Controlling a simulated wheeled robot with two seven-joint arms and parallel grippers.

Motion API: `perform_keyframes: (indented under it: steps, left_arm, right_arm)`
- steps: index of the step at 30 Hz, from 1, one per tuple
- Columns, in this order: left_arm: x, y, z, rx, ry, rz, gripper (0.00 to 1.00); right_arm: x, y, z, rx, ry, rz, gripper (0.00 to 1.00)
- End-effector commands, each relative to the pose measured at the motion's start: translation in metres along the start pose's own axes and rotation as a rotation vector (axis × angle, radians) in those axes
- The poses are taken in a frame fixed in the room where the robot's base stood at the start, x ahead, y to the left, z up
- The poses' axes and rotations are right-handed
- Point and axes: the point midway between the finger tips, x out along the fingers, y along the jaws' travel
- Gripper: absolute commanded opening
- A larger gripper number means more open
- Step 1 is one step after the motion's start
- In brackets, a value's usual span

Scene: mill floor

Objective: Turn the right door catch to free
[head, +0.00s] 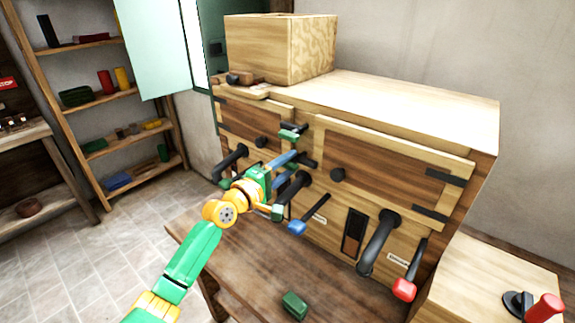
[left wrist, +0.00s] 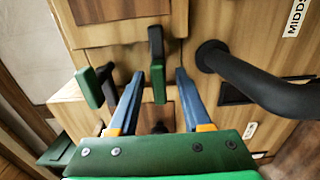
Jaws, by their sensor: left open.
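My left gripper (head: 285,164) is open at the front of a wooden cabinet, between its left door (head: 258,132) and right door (head: 384,168). In the left wrist view the blue fingers of the gripper (left wrist: 158,85) stand on either side of a dark catch with a green end (left wrist: 157,62); I cannot tell whether they touch it. The dark bar of this catch reaches towards the right door (left wrist: 115,10). In the head view this catch is largely behind the fingers. A second green-ended catch (head: 290,134) sits above it, and also shows in the left wrist view (left wrist: 88,86).
Black spouts with a green-tipped, a blue-tipped (head: 297,227) and a red-tipped lever (head: 404,289) stick out below the doors. The middle spout (left wrist: 255,78) is close beside the gripper. A green block (head: 294,305) lies on the wooden bench (head: 250,265).

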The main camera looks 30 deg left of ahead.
Motion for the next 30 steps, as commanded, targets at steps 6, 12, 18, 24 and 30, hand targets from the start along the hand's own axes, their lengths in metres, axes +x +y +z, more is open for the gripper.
perform_keyframes:
  steps: [6,12,18,24,30]
  left_arm:
    - [0.0,0.0,0.0,0.0,0.0,0.0,0.0]
    - [0.0,0.0,0.0,0.001,0.0,0.001,0.0]
    - [0.0,0.0,0.0,0.037,0.001,0.001,0.0]
    - [0.0,0.0,0.0,0.148,0.0,0.003,0.0]
    - [0.0,0.0,-0.001,0.327,0.002,0.004,0.0]
  right_arm:
    - [0.0,-0.004,-0.001,0.002,0.001,-0.006,0.5]
    - [0.0,-0.004,-0.001,0.002,0.002,-0.006,0.5]
    - [0.002,-0.004,-0.001,0.001,0.002,-0.006,0.5]
    - [0.006,-0.003,0.0,0.0,0.002,-0.004,0.5]
    - [0.013,-0.002,0.001,-0.001,0.001,-0.002,0.5]
